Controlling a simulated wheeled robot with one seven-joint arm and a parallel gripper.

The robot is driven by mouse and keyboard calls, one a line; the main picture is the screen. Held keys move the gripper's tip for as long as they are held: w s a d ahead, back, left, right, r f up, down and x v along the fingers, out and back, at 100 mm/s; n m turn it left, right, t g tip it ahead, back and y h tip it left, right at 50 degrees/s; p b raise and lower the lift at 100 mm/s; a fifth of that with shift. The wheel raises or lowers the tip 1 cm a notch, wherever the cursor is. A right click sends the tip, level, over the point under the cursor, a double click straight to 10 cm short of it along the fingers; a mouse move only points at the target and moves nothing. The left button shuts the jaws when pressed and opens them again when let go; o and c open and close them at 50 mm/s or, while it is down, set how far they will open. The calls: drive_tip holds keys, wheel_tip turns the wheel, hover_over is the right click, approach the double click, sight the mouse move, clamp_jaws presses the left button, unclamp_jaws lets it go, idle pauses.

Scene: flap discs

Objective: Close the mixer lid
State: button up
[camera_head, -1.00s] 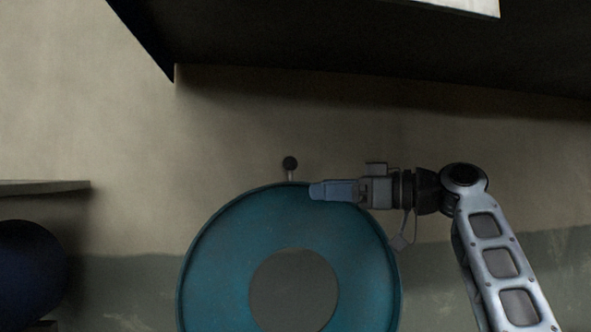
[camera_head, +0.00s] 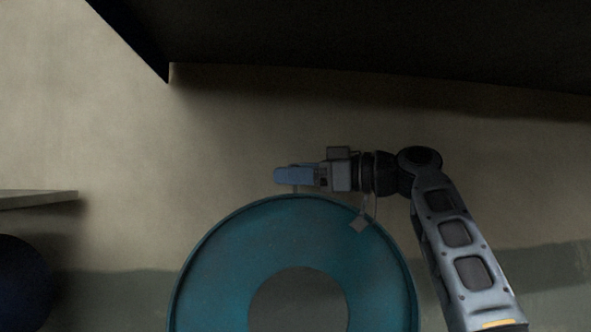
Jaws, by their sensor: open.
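The mixer lid is a round teal disc (camera_head: 225,262) with a raised rim and a large round hole in its middle. It faces me, and its lower part is cut off by the bottom of the view. A short stem (camera_head: 295,189) stands up from the top of its rim; the dark knob seen on it earlier is now hidden behind my gripper. My gripper (camera_head: 280,175) reaches in from the right, just above the rim, with its fingers pointing left across the knob's place. It is open; I cannot tell whether it touches the knob.
A dark overhanging panel (camera_head: 330,35) fills the top of the view. A shelf edge (camera_head: 38,199) juts in at the left, above a dark blue rounded object (camera_head: 22,285). The wall (camera_head: 120,130) between them is bare.

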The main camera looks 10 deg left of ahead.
drive_tip(key=shift+a, duration=0.1)
clamp_jaws()
idle(0.5)
